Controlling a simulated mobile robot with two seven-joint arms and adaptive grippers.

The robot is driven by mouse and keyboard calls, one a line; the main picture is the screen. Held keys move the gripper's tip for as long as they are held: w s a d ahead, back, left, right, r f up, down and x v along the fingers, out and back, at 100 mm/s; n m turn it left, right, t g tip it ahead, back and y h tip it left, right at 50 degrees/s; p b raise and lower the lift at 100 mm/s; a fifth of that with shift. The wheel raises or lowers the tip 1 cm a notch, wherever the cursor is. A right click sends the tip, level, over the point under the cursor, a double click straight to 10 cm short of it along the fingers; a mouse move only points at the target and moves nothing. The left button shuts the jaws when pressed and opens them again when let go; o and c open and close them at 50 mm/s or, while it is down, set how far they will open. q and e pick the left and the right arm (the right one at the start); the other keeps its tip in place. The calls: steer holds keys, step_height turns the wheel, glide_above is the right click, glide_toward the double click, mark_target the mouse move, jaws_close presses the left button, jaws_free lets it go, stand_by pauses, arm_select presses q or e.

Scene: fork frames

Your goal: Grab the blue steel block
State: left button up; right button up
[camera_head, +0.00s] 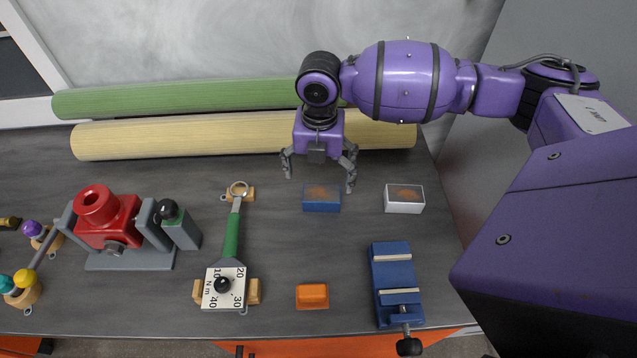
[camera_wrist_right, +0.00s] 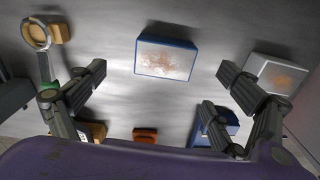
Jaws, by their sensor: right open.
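The blue steel block (camera_head: 321,204) lies on the dark table, with brownish rust marks on its pale top. In the right wrist view the blue block (camera_wrist_right: 166,58) lies beyond and between the two open fingers, not touched by them. My right gripper (camera_head: 319,180) is open and empty, pointing down just behind the block in the head view. It also shows in the right wrist view (camera_wrist_right: 158,88), its fingers spread wide. My left gripper is not in view.
A white block (camera_head: 404,204) lies right of the blue one. A blue vise (camera_head: 394,275), orange block (camera_head: 312,296), green-handled torque wrench (camera_head: 231,240) and red part in a grey fixture (camera_head: 107,221) stand nearby. Green (camera_head: 180,97) and cream (camera_head: 190,137) rolls lie at the back.

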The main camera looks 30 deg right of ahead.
mark_target(321, 192)
steer(key=shift+s+n, duration=0.3)
steer(key=shift+s+a+f, duration=0.15)
steer(key=shift+f, duration=0.45)
steer(key=shift+s+a+f, duration=0.1)
steer(key=shift+f, duration=0.45)
steer(key=f, duration=0.3)
steer(key=d+f, duration=0.1)
steer(key=f, duration=0.1)
steer(key=shift+w, duration=0.25)
steer(key=shift+f, duration=0.1)
steer(key=shift+c, duration=1.8)
steer(key=c, duration=1.4)
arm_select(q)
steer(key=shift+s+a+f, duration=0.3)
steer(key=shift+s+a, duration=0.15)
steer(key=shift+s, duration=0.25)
arm_select(e)
steer(key=shift+w, duration=0.1)
